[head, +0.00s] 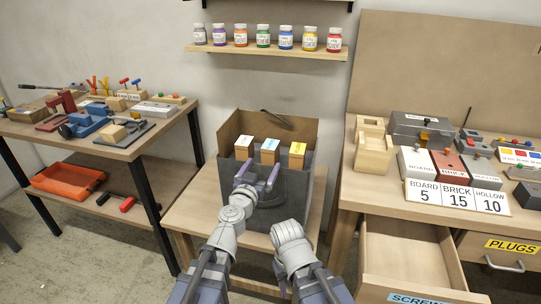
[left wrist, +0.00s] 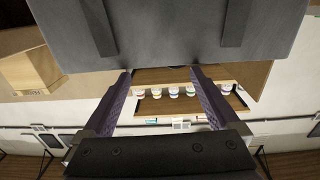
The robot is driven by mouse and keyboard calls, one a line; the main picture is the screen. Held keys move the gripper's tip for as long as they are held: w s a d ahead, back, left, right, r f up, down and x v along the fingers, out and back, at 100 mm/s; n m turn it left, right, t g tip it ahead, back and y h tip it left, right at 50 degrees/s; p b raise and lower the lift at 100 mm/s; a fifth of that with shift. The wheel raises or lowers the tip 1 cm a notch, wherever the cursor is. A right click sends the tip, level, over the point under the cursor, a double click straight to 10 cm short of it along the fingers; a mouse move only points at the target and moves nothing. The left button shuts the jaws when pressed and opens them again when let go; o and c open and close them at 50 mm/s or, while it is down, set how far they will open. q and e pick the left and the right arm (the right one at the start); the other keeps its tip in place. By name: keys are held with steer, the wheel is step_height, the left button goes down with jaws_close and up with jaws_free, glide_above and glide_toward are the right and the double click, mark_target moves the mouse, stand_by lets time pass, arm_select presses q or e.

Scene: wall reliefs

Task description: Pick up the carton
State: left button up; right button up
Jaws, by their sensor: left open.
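Three tall wooden-coloured cartons stand upright side by side in an open box (head: 302,198) on a small table. The left carton (head: 244,146) has a white top, the middle carton (head: 268,152) a pale blue-white top, and the right carton (head: 297,156) a yellow top. Which one the task means, I cannot tell. The box has grey front and side walls and a brown back. My left gripper (head: 258,178) is open and empty at the box's front. In the left wrist view its fingertips (left wrist: 160,74) are beside the edge of a grey panel (left wrist: 170,30) with dark strips.
A shelf (head: 265,49) with several jars hangs above. A tool bench (head: 130,150) stands left, and a workbench (head: 350,190) with an open drawer (head: 410,260) stands close on the right. My right arm is low beside the left one; its gripper does not show.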

mark_target(267, 152)
arm_select(q)
steer(key=x, duration=0.5)
steer(key=shift+a+x, duration=0.2)
steer(key=shift+x, duration=1.1)
steer(key=shift+a+x, duration=0.15)
steer(key=shift+x, duration=1.1)
steer(key=shift+c, duration=0.2)
jaws_close()
